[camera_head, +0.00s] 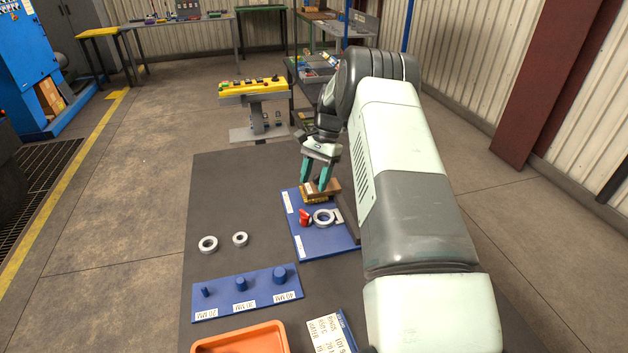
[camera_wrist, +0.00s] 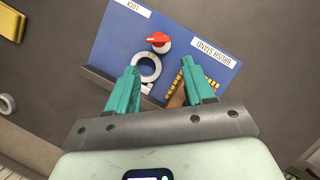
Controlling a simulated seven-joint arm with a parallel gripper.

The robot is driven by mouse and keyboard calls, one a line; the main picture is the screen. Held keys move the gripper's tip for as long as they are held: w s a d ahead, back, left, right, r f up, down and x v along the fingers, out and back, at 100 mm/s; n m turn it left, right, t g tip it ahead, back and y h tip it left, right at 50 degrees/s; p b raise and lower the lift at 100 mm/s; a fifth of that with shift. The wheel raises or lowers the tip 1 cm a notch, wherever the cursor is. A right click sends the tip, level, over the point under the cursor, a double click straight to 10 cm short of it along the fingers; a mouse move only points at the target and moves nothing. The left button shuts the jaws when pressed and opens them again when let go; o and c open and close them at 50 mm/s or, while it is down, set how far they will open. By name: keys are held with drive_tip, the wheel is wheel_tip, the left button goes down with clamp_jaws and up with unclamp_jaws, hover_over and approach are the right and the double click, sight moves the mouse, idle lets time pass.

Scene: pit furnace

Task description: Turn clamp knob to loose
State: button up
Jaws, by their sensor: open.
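The red clamp knob (camera_head: 305,217) sits on the blue board (camera_head: 320,242), left of a grey ring-shaped clamp (camera_head: 322,216). In the wrist view the knob (camera_wrist: 158,40) has a red handle with a white mark on a round white base, just above the ring (camera_wrist: 146,68) on the blue board (camera_wrist: 110,45). My gripper (camera_head: 315,186) is open, with teal fingers pointing down near the brush, beyond the knob and apart from it. In the wrist view the gripper's (camera_wrist: 162,75) fingers stand apart below the knob, with nothing seen held between them.
A wooden brush (camera_head: 322,190) lies by the fingertips, partly hidden by the right finger in the wrist view. Two loose rings (camera_head: 208,244) lie left of the board. A blue peg board (camera_head: 245,296) and an orange tray (camera_head: 245,340) are nearer.

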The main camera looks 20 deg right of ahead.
sight(305, 213)
drive_tip(key=shift+s, duration=0.1)
drive_tip(key=s+a+r+n+t+h, duration=0.1)
drive_tip(key=s+a+n+t+h, duration=0.25)
drive_tip(key=n, duration=0.95)
drive_tip(key=shift+g, duration=0.45)
drive_tip(key=f, duration=1)
drive_tip(key=shift+w+a+f, duration=0.1)
drive_tip(key=shift+w, duration=0.15)
drive_tip(key=shift+c, duration=0.4)
clamp_jaws()
